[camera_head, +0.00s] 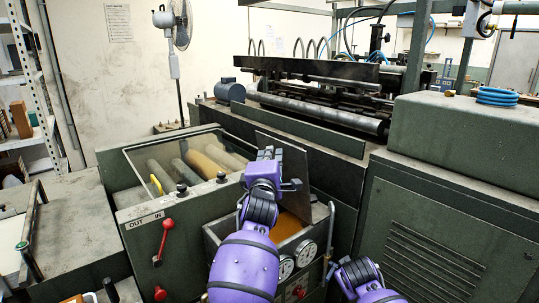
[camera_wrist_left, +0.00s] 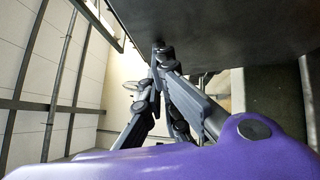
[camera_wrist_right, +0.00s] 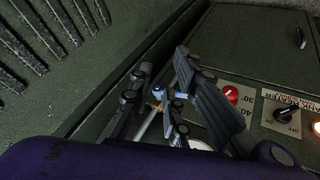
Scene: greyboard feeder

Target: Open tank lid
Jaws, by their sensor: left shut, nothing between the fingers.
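The tank lid (camera_head: 298,161) is a dark flat panel standing raised and tilted over the tank (camera_head: 213,240), with orange-brown contents (camera_head: 287,226) visible below. My left gripper (camera_head: 270,153) is shut and empty at the lid's front face. In the left wrist view, the left fingertips (camera_wrist_left: 160,48) meet close against the dark lid (camera_wrist_left: 225,35); I cannot tell whether they touch it. My right gripper (camera_wrist_right: 162,60) has its fingers apart, low beside the tank front. A thin pipe with a blue end (camera_wrist_right: 157,92) shows between or behind them.
Two gauges (camera_head: 286,267) and a bent pipe (camera_head: 329,240) are on the tank's front and right side. A red lever (camera_head: 164,239) stands at the left. A roller box (camera_head: 132,160) lies left of the tank, and a green cabinet (camera_head: 440,235) blocks the right.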

